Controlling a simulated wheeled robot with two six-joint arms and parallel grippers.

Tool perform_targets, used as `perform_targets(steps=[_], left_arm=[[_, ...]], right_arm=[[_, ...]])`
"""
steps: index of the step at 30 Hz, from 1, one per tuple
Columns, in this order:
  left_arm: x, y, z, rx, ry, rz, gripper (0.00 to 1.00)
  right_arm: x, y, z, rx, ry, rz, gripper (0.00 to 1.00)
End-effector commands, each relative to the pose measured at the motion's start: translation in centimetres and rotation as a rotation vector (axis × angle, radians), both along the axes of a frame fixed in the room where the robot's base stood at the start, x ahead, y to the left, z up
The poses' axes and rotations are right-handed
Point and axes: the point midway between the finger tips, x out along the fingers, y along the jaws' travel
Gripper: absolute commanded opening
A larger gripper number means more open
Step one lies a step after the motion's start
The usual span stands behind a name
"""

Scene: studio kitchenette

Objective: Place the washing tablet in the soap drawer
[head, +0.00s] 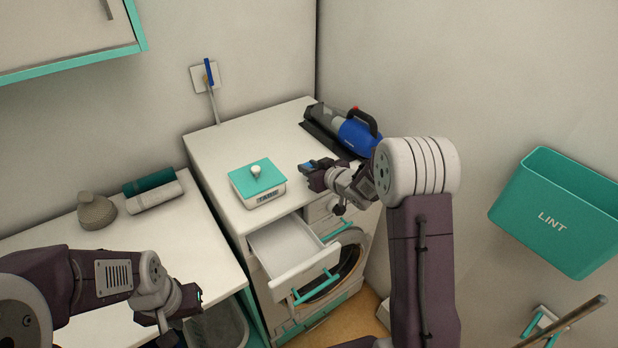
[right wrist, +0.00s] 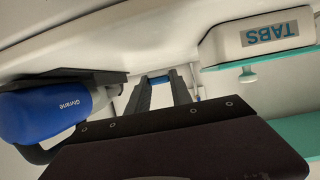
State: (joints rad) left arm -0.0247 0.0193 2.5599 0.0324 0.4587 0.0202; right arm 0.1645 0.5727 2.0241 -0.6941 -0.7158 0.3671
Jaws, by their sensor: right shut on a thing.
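My right gripper (head: 312,170) is shut on the washing tablet (head: 307,166), a small blue piece at its fingertips. It is above the washing machine top, just right of the tabs box (head: 262,198). In the right wrist view the fingers (right wrist: 165,88) reach away from the camera, with blue showing at their tips; most of the tablet is hidden. The soap drawer (head: 285,247) is pulled out of the machine's front, below and left of the right gripper, and looks empty. My left gripper (head: 196,300) is at the lower left, over the counter's front edge; its jaws are unclear.
The white tabs box has its teal lid (head: 255,174) on. A blue handheld vacuum (head: 352,131) lies at the machine's back right and shows in the right wrist view (right wrist: 48,112). A teal lint bin (head: 560,212) hangs on the right wall. The round machine door is below the drawer.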

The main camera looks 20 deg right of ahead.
Motion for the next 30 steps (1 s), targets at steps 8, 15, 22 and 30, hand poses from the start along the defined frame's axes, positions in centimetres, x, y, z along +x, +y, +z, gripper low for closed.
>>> perform_targets(steps=[8,15,22,30], left_arm=[[0.0,0.0,0.2,0.0,0.0,0.0,0.36],[0.0,0.0,0.5,0.0,0.0,0.0,0.36],[0.0,0.0,0.0,0.0,0.0,0.0,0.36],[0.0,0.0,0.0,0.0,0.0,0.0,0.36]], right_arm=[[0.1,0.2,-2.6,0.001,0.005,-0.001,0.0],[0.1,0.1,-3.7,0.0,-0.002,-0.001,0.0],[0.1,0.1,-4.2,0.0,-0.002,-0.001,0.0],[0.1,0.2,-4.2,0.0,-0.001,0.0,0.48]])
